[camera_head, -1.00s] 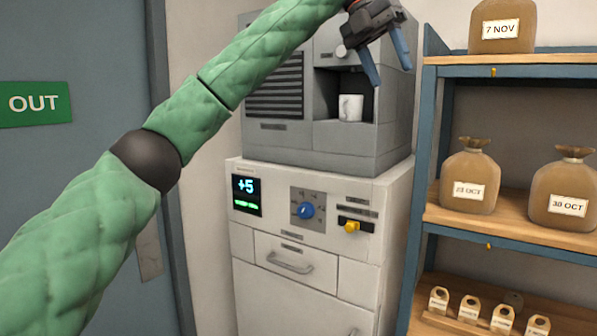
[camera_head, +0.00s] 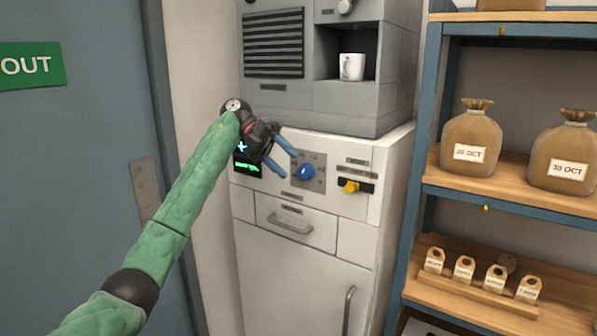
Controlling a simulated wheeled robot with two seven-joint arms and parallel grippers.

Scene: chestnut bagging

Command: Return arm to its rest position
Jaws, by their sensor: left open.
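My left arm, in a green quilted sleeve, comes in from the lower left. My left gripper (camera_head: 283,160) is open, its two blue fingers apart with nothing between them. It is in front of the white cabinet (camera_head: 310,235), near the blue knob (camera_head: 306,172), and hides part of the lit display (camera_head: 247,168). I cannot tell whether a fingertip touches the panel. My right gripper is not in view.
A grey machine (camera_head: 345,105) with a white mug (camera_head: 352,67) in its recess stands on the cabinet. At the right, a blue-framed shelf (camera_head: 430,130) holds brown sacks (camera_head: 470,140) and small labelled bags (camera_head: 464,268). A door (camera_head: 75,190) is at the left.

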